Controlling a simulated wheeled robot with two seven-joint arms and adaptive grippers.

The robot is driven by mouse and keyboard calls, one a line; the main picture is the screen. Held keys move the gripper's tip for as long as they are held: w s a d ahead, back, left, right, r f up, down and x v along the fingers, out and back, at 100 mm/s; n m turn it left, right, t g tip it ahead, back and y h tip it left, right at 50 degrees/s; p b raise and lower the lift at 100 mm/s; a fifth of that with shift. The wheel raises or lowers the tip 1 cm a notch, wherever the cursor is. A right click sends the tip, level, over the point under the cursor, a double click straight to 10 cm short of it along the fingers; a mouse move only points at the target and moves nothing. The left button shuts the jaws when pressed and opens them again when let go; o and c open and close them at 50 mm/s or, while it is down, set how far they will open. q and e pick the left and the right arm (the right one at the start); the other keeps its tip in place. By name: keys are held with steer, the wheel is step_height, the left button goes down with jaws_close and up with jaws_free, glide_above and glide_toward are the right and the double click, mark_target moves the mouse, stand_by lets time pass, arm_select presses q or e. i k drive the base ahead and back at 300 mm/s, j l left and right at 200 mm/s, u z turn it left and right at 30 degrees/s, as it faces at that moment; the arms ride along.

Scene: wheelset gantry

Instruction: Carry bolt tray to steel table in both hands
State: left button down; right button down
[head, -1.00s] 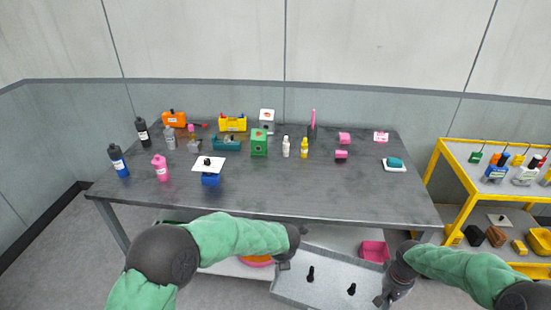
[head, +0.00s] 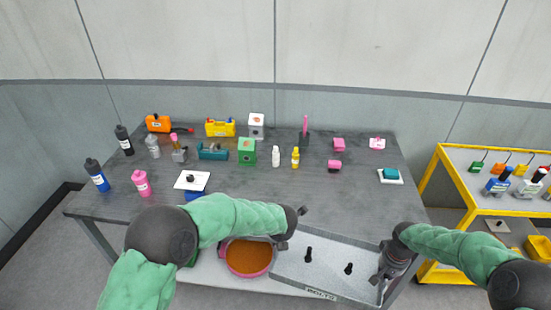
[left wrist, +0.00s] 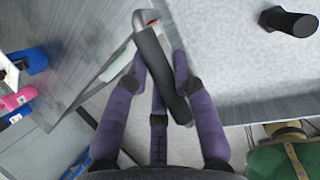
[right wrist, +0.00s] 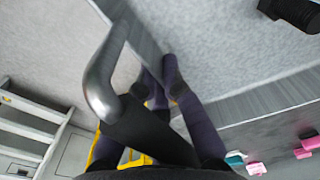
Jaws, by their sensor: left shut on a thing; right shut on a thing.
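The grey bolt tray (head: 325,268), with a "BOLTS" label on its front, is held level between my two grippers. Two black bolts, one left (head: 308,255) and one right (head: 349,268), stand upright in it. My left gripper (head: 296,222) is shut on the tray's left handle, a dark grip (left wrist: 158,72) seen in the left wrist view. My right gripper (head: 384,275) is shut on the right handle, whose metal bend (right wrist: 102,80) shows in the right wrist view. The steel table (head: 245,185) lies just beyond the tray, which overlaps its front edge in the head view.
The table's back holds bottles, boxes and a yellow toolbox (head: 220,128). A white card on a blue block (head: 192,181) stands front left, a teal item on a white dish (head: 391,176) at right. The front middle is clear. A yellow shelf cart (head: 470,210) stands right. An orange-filled pink bowl (head: 249,257) is below.

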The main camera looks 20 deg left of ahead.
mark_target(310, 208)
steer(key=i+j, duration=0.3)
steer(key=i, duration=0.15)
steer(key=i+j, duration=0.35)
steer(key=i, duration=0.1)
